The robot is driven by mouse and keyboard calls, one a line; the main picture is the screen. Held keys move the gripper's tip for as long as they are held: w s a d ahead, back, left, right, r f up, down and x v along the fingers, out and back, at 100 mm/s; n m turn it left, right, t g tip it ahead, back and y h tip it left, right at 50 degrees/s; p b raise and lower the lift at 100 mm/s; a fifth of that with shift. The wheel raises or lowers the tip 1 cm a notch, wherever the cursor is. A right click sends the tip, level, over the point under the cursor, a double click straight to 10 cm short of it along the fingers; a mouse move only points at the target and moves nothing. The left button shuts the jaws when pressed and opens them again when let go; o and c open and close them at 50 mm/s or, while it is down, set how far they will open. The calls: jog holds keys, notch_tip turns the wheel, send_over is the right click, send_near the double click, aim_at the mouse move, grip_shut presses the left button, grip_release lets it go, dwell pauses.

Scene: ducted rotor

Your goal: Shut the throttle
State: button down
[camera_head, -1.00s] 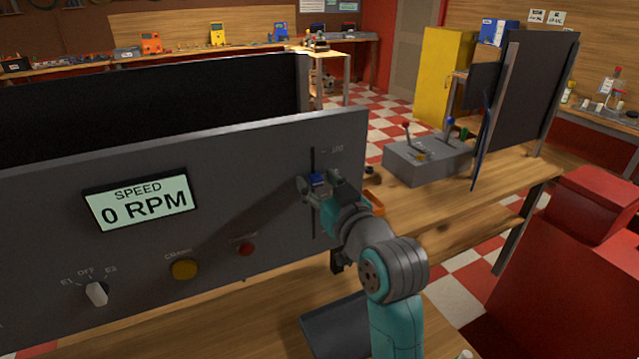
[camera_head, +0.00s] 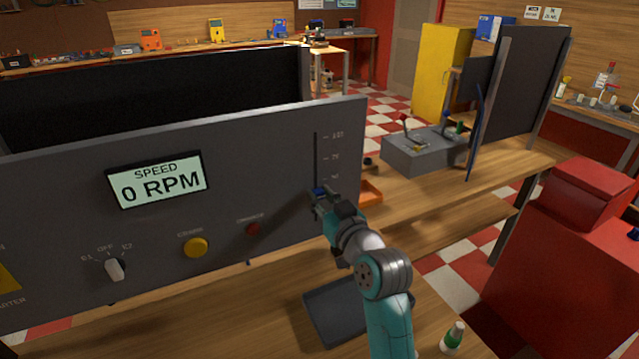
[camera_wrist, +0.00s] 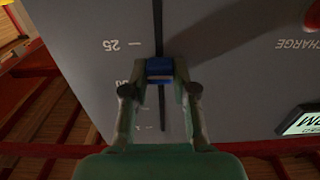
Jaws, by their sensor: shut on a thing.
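The throttle is a blue slider knob (camera_head: 320,191) in a vertical slot (camera_head: 315,158) on the right side of the grey panel (camera_head: 270,150).
The panel also has a 0 RPM display (camera_head: 160,178), a rotary selector (camera_head: 114,269), a yellow button (camera_head: 195,247) and a red button (camera_head: 253,228). A dark tray (camera_head: 345,310) lies on the bench below, and an orange bin (camera_head: 370,191) stands beyond the panel's right edge.

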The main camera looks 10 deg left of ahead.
aim_at(316, 218)
notch_tip(316, 218, down, 8)
dwell(0.5)
jog(key=c, duration=0.9)
grip_release()
jog(key=v, duration=1.2)
